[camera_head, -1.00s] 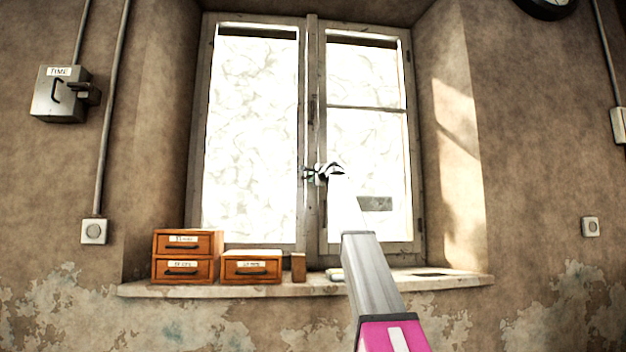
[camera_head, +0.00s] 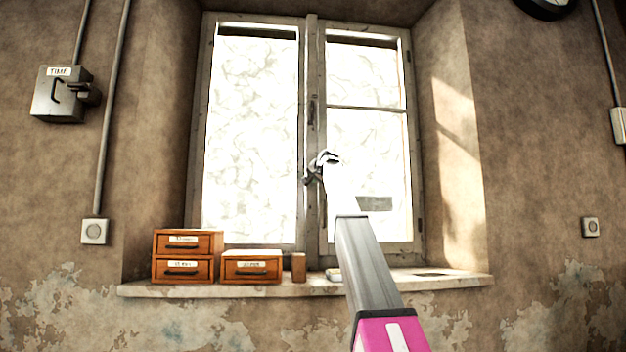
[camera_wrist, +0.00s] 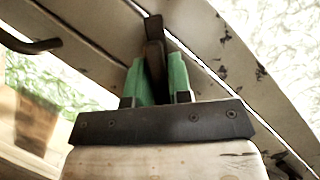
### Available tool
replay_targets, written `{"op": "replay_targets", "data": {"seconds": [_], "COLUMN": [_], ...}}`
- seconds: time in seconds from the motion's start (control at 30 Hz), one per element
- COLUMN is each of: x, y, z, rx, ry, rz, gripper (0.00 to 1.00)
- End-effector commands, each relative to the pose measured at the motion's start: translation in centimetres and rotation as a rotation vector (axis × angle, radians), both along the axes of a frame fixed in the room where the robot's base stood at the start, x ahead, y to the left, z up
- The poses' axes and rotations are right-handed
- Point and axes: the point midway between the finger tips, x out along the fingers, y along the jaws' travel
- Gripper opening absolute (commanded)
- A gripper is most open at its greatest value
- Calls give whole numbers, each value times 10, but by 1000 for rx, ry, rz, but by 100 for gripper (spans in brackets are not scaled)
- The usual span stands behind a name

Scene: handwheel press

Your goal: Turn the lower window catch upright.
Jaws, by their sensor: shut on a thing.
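The lower window catch (camera_wrist: 154,48) is a dark metal lever on the window's centre post. In the wrist view it stands between the two green finger pads of my gripper (camera_wrist: 156,82), which are closed on it from both sides. In the head view my gripper (camera_head: 310,179) is at the middle post, tilted, and hides most of the lower catch. The catch's exact angle cannot be told there. The upper catch (camera_head: 312,110) is a dark, roughly upright piece higher on the same post, apart from my gripper.
The stone sill (camera_head: 220,291) below carries wooden drawer boxes (camera_head: 187,257), a lower drawer box (camera_head: 251,268) and a small brown block (camera_head: 298,267). A grey TIME box (camera_head: 60,94) hangs on the left wall. The space before the right pane is crossed by my arm.

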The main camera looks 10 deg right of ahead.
Motion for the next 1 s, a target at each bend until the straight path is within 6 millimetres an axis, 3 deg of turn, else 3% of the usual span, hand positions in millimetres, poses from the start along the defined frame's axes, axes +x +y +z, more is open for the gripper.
{"op": "replay_targets", "data": {"seconds": [0.6, 1.0], "x": [-1, -1], "y": [1, 0], "z": [-1, -1], "rx": [-542, -716], "ry": [2, 2], "rz": [2, 0], "gripper": [0, 0]}}
